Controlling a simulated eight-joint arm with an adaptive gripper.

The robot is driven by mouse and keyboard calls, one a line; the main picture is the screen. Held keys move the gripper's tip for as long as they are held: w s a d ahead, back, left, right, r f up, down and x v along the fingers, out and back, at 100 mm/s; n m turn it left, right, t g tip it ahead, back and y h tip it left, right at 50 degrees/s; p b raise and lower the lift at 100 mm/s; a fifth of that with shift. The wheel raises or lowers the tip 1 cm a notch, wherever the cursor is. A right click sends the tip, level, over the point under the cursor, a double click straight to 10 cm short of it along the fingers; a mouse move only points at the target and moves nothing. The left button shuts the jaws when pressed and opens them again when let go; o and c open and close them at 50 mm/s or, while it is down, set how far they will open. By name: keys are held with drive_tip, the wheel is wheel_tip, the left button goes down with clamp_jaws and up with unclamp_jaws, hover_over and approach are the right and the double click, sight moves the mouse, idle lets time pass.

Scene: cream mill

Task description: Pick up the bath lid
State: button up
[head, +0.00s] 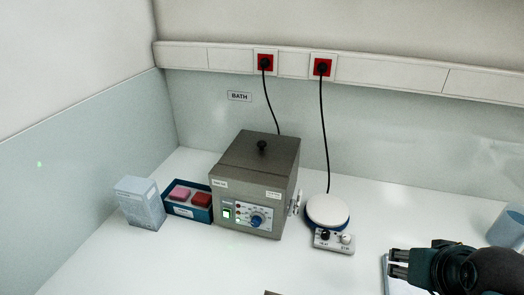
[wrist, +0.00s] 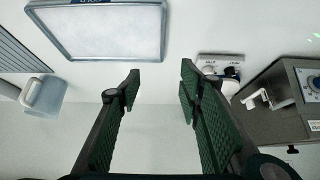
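The bath (head: 247,206) is a grey-brown box with a control panel, standing on the white bench left of centre in the head view. Its flat bath lid (head: 245,155) lies on top, with a black knob (head: 262,146) in the middle. My gripper (head: 398,263) is at the lower right of the head view, well to the right of the bath and apart from it. In the wrist view my gripper (wrist: 160,80) is open, with nothing between its fingers.
A round white-topped stirrer (head: 327,212) stands right of the bath. A blue tray (head: 189,211) with pink and red blocks and a pale box (head: 141,204) stand left. A bluish cup (head: 507,228) is far right. A dark-framed white panel (wrist: 105,32) lies near my gripper. Cords hang behind.

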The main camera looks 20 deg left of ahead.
wheel_tip(320, 180, up, 18)
drive_tip(key=n+g+h+p, duration=0.3)
drive_tip(key=n+g+p, duration=0.1)
drive_tip(key=n+p, duration=2)
hover_over(262, 146)
drive_tip(key=a+b, duration=0.3)
drive_tip(key=n, duration=0.3)
drive_tip(key=shift+s+a+f, duration=0.1)
drive_tip(key=shift+s+f, duration=0.05)
drive_tip(key=shift+s, duration=0.15)
drive_tip(key=shift+x, duration=1.25)
